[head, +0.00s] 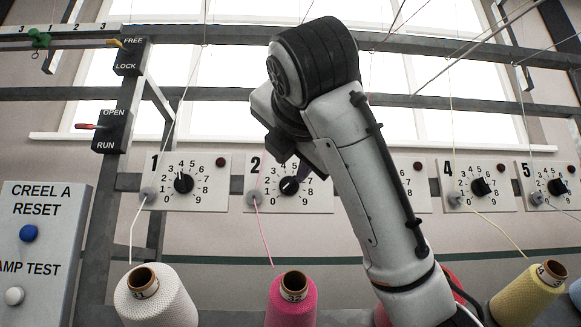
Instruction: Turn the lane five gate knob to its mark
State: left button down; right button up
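The lane five gate knob (557,187) is a black round knob on the white panel marked 5 (530,172), at the right edge of the head view. The picture edge cuts off part of its dial. Its pointer and mark are too small to read surely. My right arm rises from the lower right across the middle, well left of that knob. My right gripper (303,171) is mostly hidden behind my arm, in front of or near the lane two panel (258,208). Whether it touches anything there, or is open or shut, cannot be told. My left gripper is out of view.
Similar knobs sit on lane one (183,184), lane two (289,186) and lane four (481,187); my arm hides most of lane three. White (155,305), pink (291,303) and yellow (527,294) yarn cones stand below. Thin yarns cross the space before the panels.

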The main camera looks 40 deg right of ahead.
aim_at(557, 187)
jog(key=k, duration=1)
